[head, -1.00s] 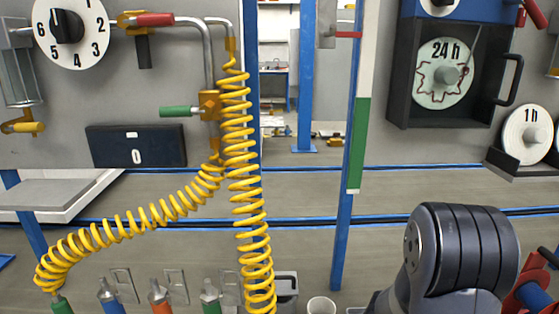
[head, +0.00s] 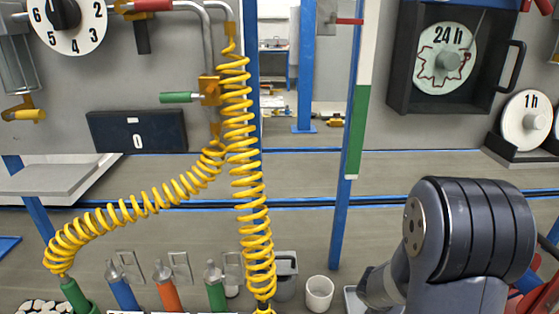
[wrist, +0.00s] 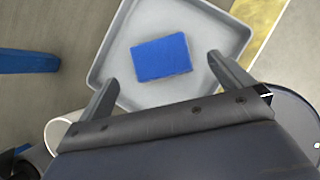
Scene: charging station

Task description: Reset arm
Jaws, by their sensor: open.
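My gripper (wrist: 160,80) shows in the wrist view with its two fingers spread wide apart and nothing between them. It is open above a light grey tray (wrist: 115,55). A blue block (wrist: 162,58) lies in that tray, seen between and beyond the fingertips, and the fingers do not appear to touch it. In the head view my dark grey arm (head: 470,230) is at the lower right. The gripper itself is hidden there.
Yellow coiled hoses (head: 245,180) hang at the left of centre. Green, blue and orange-handled tools stand at the bottom left, including an orange one (head: 168,290). A white cup (head: 319,293) stands left of my arm. A blue post (head: 342,220) rises behind it.

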